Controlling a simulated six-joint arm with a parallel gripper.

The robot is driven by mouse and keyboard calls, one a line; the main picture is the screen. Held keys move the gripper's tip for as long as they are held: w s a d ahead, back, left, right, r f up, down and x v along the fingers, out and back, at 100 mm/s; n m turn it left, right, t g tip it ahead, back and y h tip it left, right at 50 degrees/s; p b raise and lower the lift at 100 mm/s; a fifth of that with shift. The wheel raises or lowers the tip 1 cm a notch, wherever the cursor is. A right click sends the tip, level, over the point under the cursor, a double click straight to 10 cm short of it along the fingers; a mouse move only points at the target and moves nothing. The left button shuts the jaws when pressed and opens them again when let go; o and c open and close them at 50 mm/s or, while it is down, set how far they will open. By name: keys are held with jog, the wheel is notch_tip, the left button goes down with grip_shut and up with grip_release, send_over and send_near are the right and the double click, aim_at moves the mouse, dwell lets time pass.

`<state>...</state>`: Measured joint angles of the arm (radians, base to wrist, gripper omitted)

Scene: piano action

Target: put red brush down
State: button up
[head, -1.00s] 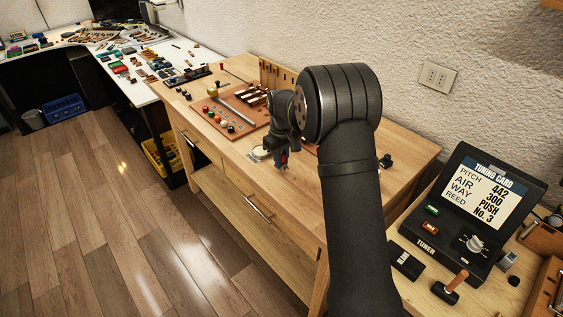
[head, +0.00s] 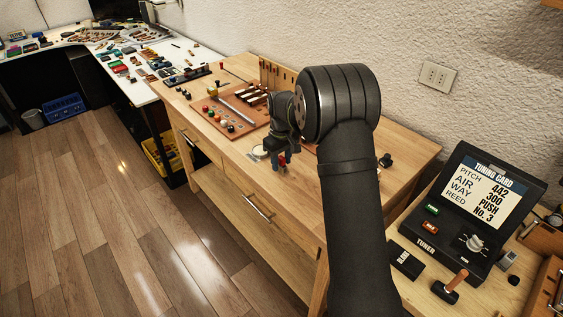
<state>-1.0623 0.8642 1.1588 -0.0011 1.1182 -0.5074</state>
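My gripper (head: 280,150) points down over the front part of the wooden workbench, just left of my dark arm. A small red piece (head: 282,160), which may be the red brush, shows at the fingertips, close to the bench top. It is too small to tell whether the fingers are shut on it or whether it touches the bench. My wrist hides part of this spot.
A brown board (head: 228,112) with coloured knobs and dark-and-white keys lies behind and left of the gripper. A black knob (head: 386,160) stands right of my arm. The tuning card box (head: 474,210) is at the right. Bare bench top (head: 235,150) lies along the front edge.

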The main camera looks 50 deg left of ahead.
aim_at(281, 157)
notch_tip(281, 157, up, 12)
jog(key=shift+f, duration=0.25)
jog(key=shift+f, duration=0.1)
notch_tip(281, 157, down, 12)
jog(key=shift+f, duration=0.1)
jog(key=shift+r, duration=2.1)
jog(key=shift+f, duration=0.1)
